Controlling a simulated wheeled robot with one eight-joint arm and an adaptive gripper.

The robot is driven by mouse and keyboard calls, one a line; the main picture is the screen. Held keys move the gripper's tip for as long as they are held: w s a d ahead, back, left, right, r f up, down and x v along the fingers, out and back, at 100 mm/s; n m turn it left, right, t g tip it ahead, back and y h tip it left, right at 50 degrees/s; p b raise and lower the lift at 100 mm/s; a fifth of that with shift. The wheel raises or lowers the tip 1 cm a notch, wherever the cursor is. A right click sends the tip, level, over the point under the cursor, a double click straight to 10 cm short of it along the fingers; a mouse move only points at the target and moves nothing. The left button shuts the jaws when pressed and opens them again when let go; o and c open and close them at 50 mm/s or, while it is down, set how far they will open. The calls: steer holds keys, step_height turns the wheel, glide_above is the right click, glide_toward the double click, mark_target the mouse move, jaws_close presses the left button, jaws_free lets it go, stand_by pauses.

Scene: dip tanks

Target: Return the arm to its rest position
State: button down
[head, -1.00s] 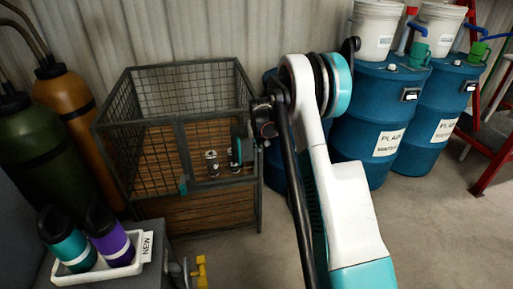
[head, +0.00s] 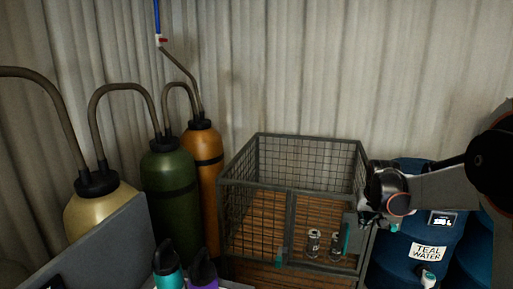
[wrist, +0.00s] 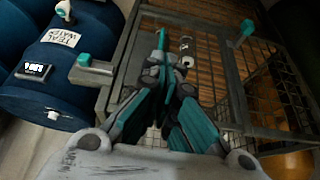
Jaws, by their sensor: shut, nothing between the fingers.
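My arm (head: 435,188) comes in from the right edge of the head view. My gripper (head: 350,238) hangs at its end, by the right front of the wire cage (head: 290,192); it is small and dark there. In the wrist view my gripper (wrist: 162,50) shows closely, with grey and teal fingers closed together and nothing held. The cage frame (wrist: 120,55) lies behind the fingers in that view. I cannot tell whether the fingers touch the cage.
Two small metal cans (head: 313,243) stand inside the cage. Blue barrels, one labelled teal water (head: 428,252), stand at right. Green (head: 170,195) and orange (head: 204,160) gas cylinders stand left of the cage. Teal (head: 167,268) and purple bottles are at the lower edge.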

steer(key=s+a+r+n, duration=0.1)
steer(key=s+a+r, duration=0.2)
steer(key=s, duration=0.3)
steer(key=s+a+r+t, duration=0.1)
steer(key=s+a+r, duration=0.2)
steer(key=s+r, duration=0.15)
steer(key=s+a+r+n, duration=0.1)
steer(key=s+a+r, duration=0.1)
steer(key=s+a, duration=0.3)
steer(key=s+a+f, duration=0.1)
steer(key=s+a, duration=0.1)
steer(key=s, duration=0.8)
steer(key=s+a+f+n+t+y, duration=0.1)
steer(key=s+a, duration=0.2)
steer(key=s, duration=0.7)
steer(key=shift+f, duration=0.3)
steer(key=shift+w+r, duration=0.1)
